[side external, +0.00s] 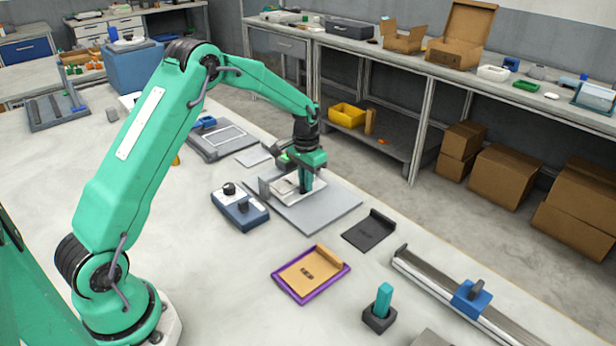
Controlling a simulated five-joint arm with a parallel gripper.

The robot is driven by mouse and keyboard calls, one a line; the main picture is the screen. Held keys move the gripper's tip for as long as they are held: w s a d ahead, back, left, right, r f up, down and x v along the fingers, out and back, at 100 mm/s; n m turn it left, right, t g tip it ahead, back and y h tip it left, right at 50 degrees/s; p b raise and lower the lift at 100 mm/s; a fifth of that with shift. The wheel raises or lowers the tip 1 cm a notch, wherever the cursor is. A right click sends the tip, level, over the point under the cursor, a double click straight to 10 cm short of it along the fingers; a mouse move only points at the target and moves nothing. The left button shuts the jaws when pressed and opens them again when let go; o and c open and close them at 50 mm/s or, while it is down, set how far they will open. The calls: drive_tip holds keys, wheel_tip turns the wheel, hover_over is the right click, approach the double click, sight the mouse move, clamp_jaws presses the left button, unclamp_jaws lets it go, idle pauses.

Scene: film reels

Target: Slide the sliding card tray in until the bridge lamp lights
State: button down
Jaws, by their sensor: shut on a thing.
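The sliding card tray (284,186) is a pale, low tray on a flat grey base plate (338,207) in the middle of the table. My gripper (304,188) points down at its right part and is shut on it; the fingers hide the exact grip. A dark bridge (284,150) stands over the far side of the tray, partly behind my gripper. A small green spot, perhaps the bridge lamp (285,157), shows there; I cannot tell whether it is lit. How deep the tray sits under the bridge is hidden.
A blue-grey box with a black knob (240,208) stands left of the plate. In front lie a black card holder (370,230), a purple-rimmed tray (312,273), a teal peg in a black block (381,308) and a rail with a blue slider (472,299).

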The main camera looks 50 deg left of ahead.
drive_tip(key=shift+r, duration=0.1)
drive_tip(key=c, duration=1.5)
unclamp_jaws()
drive_tip(key=shift+o, duration=0.2)
drive_tip(key=shift+r, duration=3.9)
